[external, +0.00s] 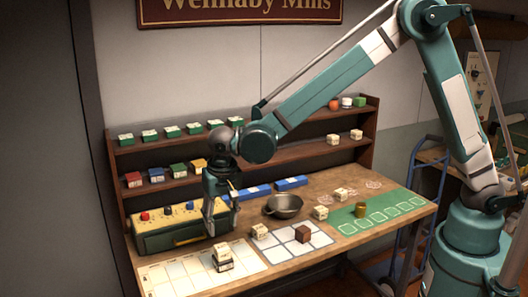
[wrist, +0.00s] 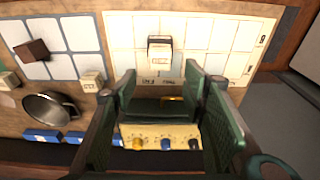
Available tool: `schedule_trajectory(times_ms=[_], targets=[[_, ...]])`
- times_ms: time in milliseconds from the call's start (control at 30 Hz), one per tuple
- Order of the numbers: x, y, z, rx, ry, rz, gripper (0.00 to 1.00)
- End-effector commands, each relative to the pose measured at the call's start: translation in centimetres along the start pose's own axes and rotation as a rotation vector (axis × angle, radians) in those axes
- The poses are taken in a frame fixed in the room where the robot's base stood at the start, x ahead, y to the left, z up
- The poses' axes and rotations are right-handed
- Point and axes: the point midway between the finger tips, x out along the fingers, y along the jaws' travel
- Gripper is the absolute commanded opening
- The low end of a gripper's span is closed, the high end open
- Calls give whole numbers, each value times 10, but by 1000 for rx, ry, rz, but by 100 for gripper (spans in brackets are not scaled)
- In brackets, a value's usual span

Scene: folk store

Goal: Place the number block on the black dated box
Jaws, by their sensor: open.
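Several small cream blocks with dark markings lie about the bench; which one is the number block I cannot tell. One cream block (external: 222,251) sits at the front on the pale grid sheet, above a darker-edged piece (external: 223,265) that may be the black dated box. In the wrist view, a cream block with a dark edge (wrist: 160,55) stands on that sheet, ahead of the fingertips. My gripper (external: 221,207) is open and empty, pointing down beside the green knobbed box (external: 165,239). It also shows in the wrist view (wrist: 160,82), with the block beyond its fingers.
The green box with coloured knobs is close to my gripper. A metal bowl (external: 284,206), two blue boxes (external: 291,183), a dark brown cube (external: 302,233) and a green mat (external: 382,212) lie to the right. A shelf (external: 290,157) stands behind. Much of the pale sheet (external: 171,276) is bare.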

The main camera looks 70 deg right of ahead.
Motion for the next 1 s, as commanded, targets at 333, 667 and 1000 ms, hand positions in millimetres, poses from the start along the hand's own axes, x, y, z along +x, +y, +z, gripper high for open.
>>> schedule_trajectory(times_ms=[333, 667, 1000], targets=[[-11, 8, -1, -14, 3, -9, 43], [-59, 47, -3, -87, 22, -55, 43], [-114, 101, 1, -183, 57, -111, 43]])
